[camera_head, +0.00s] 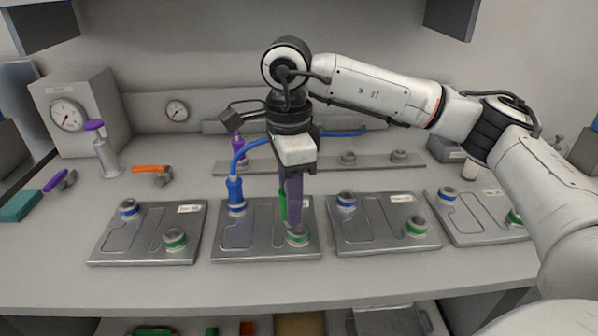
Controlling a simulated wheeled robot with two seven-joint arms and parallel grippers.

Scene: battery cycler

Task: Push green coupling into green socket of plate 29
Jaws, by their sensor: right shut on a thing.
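My right gripper (292,205) comes down from above over the second plate from the left (262,246), its purple finger facing me. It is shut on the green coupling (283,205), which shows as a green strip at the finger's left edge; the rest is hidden. The green socket (298,240) of this plate is directly below the fingertip. I cannot tell whether the coupling touches it. The plate's label is too small to read. A blue coupling (235,190) stands upright at the blue socket (237,208) of the same plate. My left gripper is not in view.
Similar plates lie to the left (120,246) and right (375,238), with another farther right (470,233). A blue hose (255,142) runs behind my gripper. An orange-handled valve (151,170) and a gauge box (80,115) are at the left. The table's front strip is clear.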

